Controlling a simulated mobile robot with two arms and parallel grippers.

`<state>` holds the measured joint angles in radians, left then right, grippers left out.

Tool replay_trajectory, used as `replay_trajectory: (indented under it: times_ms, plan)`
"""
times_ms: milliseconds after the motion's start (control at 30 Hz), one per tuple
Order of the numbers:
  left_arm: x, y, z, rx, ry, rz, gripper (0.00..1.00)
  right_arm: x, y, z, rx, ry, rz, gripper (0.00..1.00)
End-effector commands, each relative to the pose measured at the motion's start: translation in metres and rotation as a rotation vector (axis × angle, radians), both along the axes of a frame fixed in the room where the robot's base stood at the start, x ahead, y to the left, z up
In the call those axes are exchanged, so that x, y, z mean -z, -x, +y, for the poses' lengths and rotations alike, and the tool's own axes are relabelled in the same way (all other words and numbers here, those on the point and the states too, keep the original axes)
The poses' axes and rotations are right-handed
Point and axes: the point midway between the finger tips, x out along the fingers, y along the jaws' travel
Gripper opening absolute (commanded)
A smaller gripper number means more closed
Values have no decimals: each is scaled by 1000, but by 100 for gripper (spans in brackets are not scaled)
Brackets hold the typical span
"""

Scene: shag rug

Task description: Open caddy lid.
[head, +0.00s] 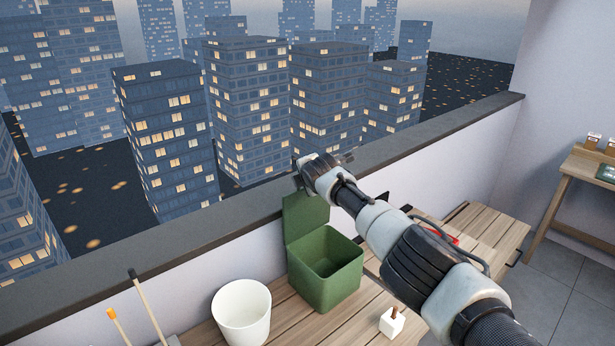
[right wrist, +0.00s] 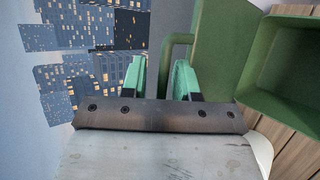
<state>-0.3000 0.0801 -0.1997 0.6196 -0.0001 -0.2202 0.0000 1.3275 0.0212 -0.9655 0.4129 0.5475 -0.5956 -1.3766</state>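The green caddy (head: 325,290) stands on a slatted wooden surface, and its empty-looking inside shows from above. Its lid (head: 304,218) stands raised, roughly upright, at the caddy's back edge by the wall. In the right wrist view the lid (right wrist: 220,45) is beside the caddy's opening (right wrist: 290,75). My right gripper (head: 322,170) is at the top of the lid. In the right wrist view its fingers (right wrist: 163,75) are apart, with the lid's green handle (right wrist: 165,55) between them and a gap on the left side. My left gripper is out of view.
A white pot (head: 241,312) stands left of the caddy. A white block with a brown peg (head: 392,322) is to the right. A dark-topped parapet (head: 230,232) runs behind. A wooden side table (head: 575,185) stands far right. My right arm hides part of the slatted surface.

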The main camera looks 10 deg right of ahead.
Motion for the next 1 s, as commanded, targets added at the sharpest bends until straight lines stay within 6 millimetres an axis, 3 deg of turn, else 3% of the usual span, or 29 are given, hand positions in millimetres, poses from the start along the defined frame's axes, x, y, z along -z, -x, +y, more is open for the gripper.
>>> replay_trajectory:
  times_ms: [167, 467, 1000]
  plan:
    - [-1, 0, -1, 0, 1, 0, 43, 4, 3, -1, 0, 3, 10, 35]
    - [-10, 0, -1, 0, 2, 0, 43, -9, 18, -2, -3, 2, 5, 35]
    - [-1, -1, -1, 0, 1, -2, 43, -41, 69, -4, -3, -1, -4, 35]
